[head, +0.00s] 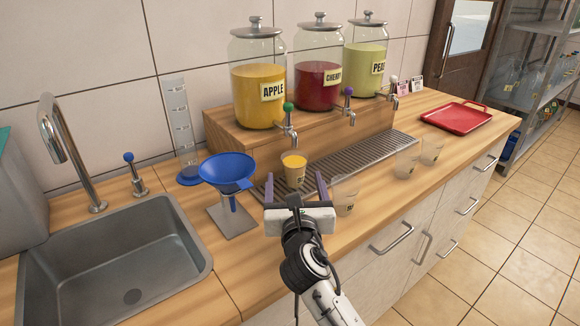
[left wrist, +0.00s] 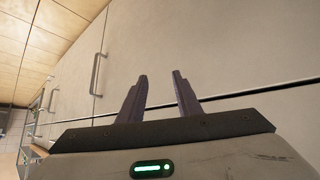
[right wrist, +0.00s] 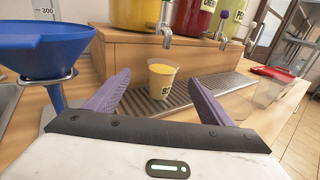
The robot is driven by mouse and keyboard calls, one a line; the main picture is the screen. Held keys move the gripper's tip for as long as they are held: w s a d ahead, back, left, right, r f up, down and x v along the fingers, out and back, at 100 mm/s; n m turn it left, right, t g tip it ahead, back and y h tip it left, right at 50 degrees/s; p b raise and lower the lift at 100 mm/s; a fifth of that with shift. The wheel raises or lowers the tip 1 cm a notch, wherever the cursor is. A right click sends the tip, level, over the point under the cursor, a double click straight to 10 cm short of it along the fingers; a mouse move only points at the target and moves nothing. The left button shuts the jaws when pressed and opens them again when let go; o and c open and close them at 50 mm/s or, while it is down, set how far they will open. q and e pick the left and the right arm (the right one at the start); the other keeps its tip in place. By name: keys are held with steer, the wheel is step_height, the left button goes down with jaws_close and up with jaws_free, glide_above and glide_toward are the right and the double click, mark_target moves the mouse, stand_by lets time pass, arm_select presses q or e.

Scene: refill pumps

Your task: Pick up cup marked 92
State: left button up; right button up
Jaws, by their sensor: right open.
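A clear cup of yellow juice (head: 294,170) stands upright on the drip grate below the apple jar's tap. It also shows in the right wrist view (right wrist: 161,78), with a dark label that seems to read 92, partly cut off. My right gripper (head: 294,187) is open and empty, its purple fingers pointing at this cup from the front, one on each side, apart from it. My left gripper (left wrist: 160,85) shows only in its own wrist view, fingers apart with nothing between them, facing the cabinet fronts.
Empty clear cups stand along the counter's front, one (head: 345,196) just right of my right gripper, others (head: 406,162) farther right. A blue funnel (head: 227,172) on a stand is close on the left, beside the sink (head: 120,262). A red tray (head: 456,117) lies at the far right.

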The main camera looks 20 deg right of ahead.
mark_target(296, 165)
steer(key=x, duration=0.3)
steer(key=shift+w+d+r, duration=0.15)
steer(key=x, duration=0.4)
steer(key=shift+w+d+r, duration=0.1)
steer(key=shift+d, duration=0.15)
steer(key=shift+w, duration=0.3)
steer(key=shift+c, duration=0.3)
steer(key=c, duration=1.1)
arm_select(q)
steer(key=shift+s+f, duration=0.45)
steer(key=shift+s, duration=0.3)
arm_select(e)
steer(key=shift+c, duration=0.7)
